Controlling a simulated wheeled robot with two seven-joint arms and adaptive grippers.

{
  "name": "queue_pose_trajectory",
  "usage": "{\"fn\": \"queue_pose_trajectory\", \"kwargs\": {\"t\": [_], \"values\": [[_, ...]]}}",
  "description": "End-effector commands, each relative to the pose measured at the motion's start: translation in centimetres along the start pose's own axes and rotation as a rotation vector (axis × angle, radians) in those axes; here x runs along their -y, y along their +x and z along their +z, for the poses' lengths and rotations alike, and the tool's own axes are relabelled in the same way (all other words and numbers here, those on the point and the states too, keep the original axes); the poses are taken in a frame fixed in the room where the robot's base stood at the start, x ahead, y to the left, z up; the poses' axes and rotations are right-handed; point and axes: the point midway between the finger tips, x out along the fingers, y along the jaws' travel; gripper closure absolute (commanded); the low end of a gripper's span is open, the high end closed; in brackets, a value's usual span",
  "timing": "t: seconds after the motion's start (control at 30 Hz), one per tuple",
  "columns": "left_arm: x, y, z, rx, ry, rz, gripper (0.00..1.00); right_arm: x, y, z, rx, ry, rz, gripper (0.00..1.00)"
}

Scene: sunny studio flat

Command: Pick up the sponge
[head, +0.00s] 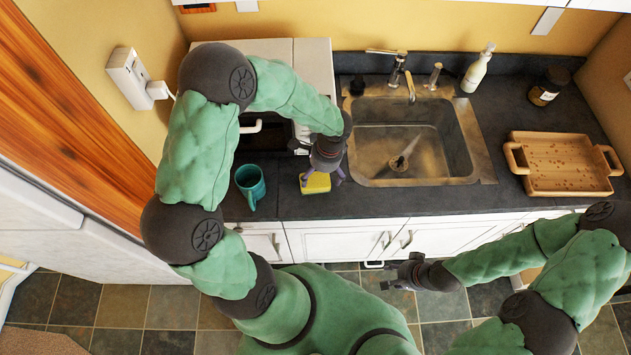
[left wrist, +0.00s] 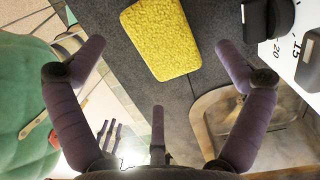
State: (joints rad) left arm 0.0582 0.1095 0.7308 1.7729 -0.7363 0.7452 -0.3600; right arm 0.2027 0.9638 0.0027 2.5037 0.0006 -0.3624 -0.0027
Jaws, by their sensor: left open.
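The yellow sponge (head: 316,184) lies on the dark countertop near its front edge, left of the sink. In the left wrist view the sponge (left wrist: 160,38) shows its rough top face, slightly tilted in the picture. My left gripper (head: 324,178) is just above the sponge and partly hides it in the head view. In the left wrist view its purple fingers (left wrist: 160,46) are spread wide on either side of the sponge, with nothing held. My right gripper (head: 392,276) is low in front of the cabinets, away from the sponge; its jaw state is unclear.
A teal mug (head: 250,186) stands left of the sponge. The metal sink (head: 480,150) is to the right, with a wooden tray (head: 560,184) beyond it. A soap bottle (head: 477,70) and a dark jar (head: 548,87) stand behind. A white appliance (head: 313,62) is behind my left gripper.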

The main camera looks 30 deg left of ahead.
Motion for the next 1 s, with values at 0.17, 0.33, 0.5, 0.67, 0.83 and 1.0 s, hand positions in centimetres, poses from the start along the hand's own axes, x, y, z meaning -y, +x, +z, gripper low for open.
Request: {"fn": "queue_pose_trajectory", "kwargs": {"t": [0.17, 0.33, 0.5, 0.67, 0.83, 1.0], "values": [[-0.3, 1.6, 0.3, 0.002, 0.0, 0.003, 0.0, -0.1, 0.1, 0.0, -0.001, 0.0, 0.0, 0.6], [-0.5, 4.1, 0.6, 0.002, 0.0, 0.003, 0.0, -0.1, 0.4, -0.1, -0.001, 0.0, 0.0, 0.6], [-0.5, 5.2, 0.6, 0.0, 0.001, 0.001, 0.0, -0.2, 0.5, -0.1, -0.001, 0.0, 0.0, 0.6], [-0.4, 5.3, 0.6, -0.001, 0.001, 0.001, 0.0, -0.2, 0.5, -0.1, -0.001, 0.0, 0.0, 0.6], [-0.4, 5.3, 0.6, 0.0, 0.001, 0.001, 0.28, -0.2, 0.5, -0.1, -0.001, 0.0, 0.0, 0.6], [-0.5, 5.3, 0.6, 0.0, 0.001, 0.001, 0.38, -0.2, 0.5, -0.1, -0.001, 0.0, 0.0, 0.6]]}}
